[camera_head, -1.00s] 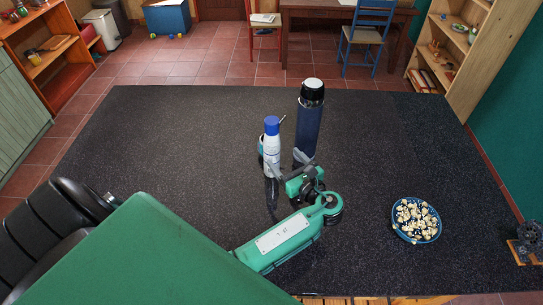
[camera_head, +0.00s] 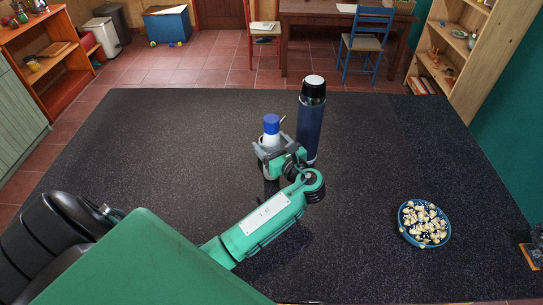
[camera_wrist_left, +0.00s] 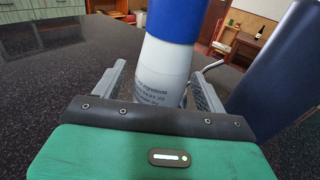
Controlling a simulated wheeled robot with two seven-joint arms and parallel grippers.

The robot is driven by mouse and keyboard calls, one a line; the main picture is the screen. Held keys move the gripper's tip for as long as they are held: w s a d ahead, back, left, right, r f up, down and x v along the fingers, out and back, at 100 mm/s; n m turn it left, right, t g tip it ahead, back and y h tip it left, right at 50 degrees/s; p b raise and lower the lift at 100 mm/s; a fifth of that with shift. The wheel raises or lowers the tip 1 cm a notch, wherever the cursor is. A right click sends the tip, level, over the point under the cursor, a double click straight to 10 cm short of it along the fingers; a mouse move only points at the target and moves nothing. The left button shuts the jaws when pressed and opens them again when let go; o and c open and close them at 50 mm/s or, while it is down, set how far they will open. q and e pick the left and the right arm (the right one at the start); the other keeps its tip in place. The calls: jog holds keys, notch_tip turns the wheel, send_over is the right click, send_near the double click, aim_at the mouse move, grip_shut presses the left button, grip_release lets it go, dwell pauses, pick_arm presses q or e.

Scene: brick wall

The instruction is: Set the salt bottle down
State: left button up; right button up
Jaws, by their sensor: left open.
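The salt bottle (camera_head: 271,128), white with a blue cap, stands upright on the dark speckled table (camera_head: 150,175). My left gripper (camera_head: 268,152) is at the bottle, with its fingers on either side and its body on the near side. In the left wrist view the white bottle (camera_wrist_left: 164,68) rises between the two spread grey fingers (camera_wrist_left: 160,85). The gripper is open. The bottle's lower part is hidden behind the gripper. My right gripper is not in view.
A tall dark blue flask (camera_head: 311,125) with a black lid stands close to the right of the bottle. A thin grey handle (camera_wrist_left: 212,66) shows behind the bottle. A blue bowl of popcorn (camera_head: 424,223) is at the right. The table's left and far areas are clear.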

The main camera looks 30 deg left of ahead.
pick_arm(q)
jog(key=c, duration=1.2)
jog(key=shift+c, duration=1.1)
jog(key=shift+r, duration=0.15)
